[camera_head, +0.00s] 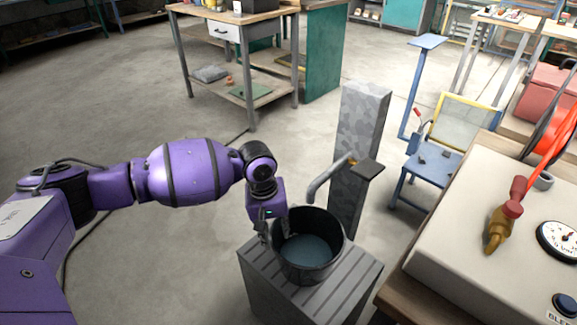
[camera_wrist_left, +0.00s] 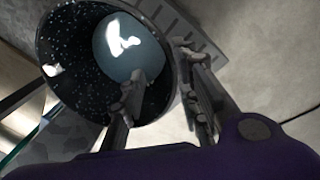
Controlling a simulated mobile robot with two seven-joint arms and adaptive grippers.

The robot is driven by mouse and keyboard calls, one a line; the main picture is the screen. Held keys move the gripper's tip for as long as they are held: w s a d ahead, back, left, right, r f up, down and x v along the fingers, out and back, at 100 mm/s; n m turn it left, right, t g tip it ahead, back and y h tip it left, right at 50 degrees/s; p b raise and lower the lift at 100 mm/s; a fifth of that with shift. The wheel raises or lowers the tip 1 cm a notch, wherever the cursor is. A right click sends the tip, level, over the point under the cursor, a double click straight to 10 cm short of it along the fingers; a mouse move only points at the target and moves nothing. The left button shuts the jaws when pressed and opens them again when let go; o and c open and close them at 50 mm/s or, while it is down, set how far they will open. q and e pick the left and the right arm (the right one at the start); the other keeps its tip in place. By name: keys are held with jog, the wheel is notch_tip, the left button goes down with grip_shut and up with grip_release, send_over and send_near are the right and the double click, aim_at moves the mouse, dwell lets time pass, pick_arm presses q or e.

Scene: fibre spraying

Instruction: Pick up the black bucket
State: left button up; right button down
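The black bucket (camera_head: 327,262) stands upright on a grey slatted stand (camera_head: 258,273), with bluish water visible inside. A curved grey tap (camera_head: 325,181) on a stone-patterned post reaches over its rim. My left gripper (camera_head: 272,228) is at the bucket's left rim, pointing down. In the left wrist view the bucket (camera_wrist_left: 82,88) is seen from above. The left gripper's fingers (camera_wrist_left: 162,88) are apart, one over the inside and one outside the rim, with the wall between them. I cannot tell whether either finger touches the wall. My right gripper is not in view.
The stone-patterned post (camera_head: 361,125) stands just behind the bucket. At the right is a beige machine (camera_head: 455,245) with a gauge and a brass valve. A blue chair (camera_head: 432,163) and a workbench (camera_head: 232,50) stand farther back. The floor at left is mostly clear.

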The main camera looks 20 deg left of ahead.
pick_arm(q)
notch_tip(320, 180, down, 8)
jog(key=shift+w+d+r+b, duration=0.1)
jog(key=shift+w+r+b, duration=0.05)
jog(key=shift+b, duration=0.7)
jog(key=shift+c, duration=0.5)
grip_shut()
jog(key=shift+w+d+r, duration=0.1)
